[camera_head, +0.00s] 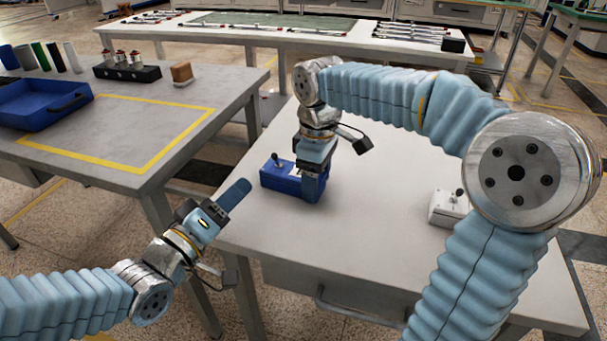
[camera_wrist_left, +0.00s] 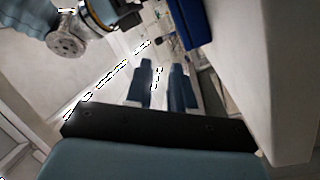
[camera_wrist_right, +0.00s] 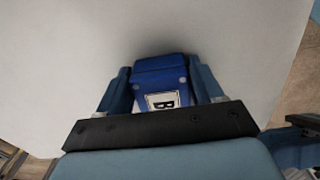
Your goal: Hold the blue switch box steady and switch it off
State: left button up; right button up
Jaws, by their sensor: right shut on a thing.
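The blue switch box (camera_head: 282,180) sits on the light table, towards its left edge, with a small dark toggle lever (camera_head: 275,160) on top. My right gripper (camera_head: 313,185) points down with its fingers on either side of the box's right end. In the right wrist view the blue box (camera_wrist_right: 160,75) is between the fingers, with a white label marked B. The lever is not visible there. My left gripper (camera_head: 236,193) is off the table's left edge, apart from the box and pointing towards it. Its fingers (camera_wrist_left: 160,80) have a narrow empty gap between them.
A white switch box (camera_head: 447,208) with a lever stands further right on the same table (camera_head: 380,235), partly behind my right arm. A side table (camera_head: 215,85) at left holds a blue tray (camera_head: 45,112), several cylinders and a yellow-taped rectangle. The table's front middle is clear.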

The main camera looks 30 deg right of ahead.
pick_arm(q)
jog(key=a+n, duration=0.1)
jog(key=w+a+n, duration=0.1)
jog(key=a+n, duration=0.2)
jog(key=n, duration=0.1)
jog(key=shift+w+a+r, duration=0.15)
jog(key=shift+w+a, duration=0.25)
grip_shut()
jog(key=shift+w+a+n+g, duration=0.1)
jog(key=shift+a+n+g, duration=0.2)
jog(key=shift+a+n, duration=0.5)
jog(key=shift+d, duration=0.2)
send_near(276, 160)
jog(key=w, duration=0.2)
jog(key=w+d, duration=0.1)
jog(key=w, duration=0.2)
jog(key=shift+w+d+r, duration=0.3)
jog(key=shift+s+d, duration=0.25)
jog(key=shift+d, duration=0.3)
jog(key=shift+s+d, duration=0.25)
jog(key=shift+d, duration=0.25)
jog(key=shift+s+d, duration=0.15)
jog(key=shift+d, duration=0.45)
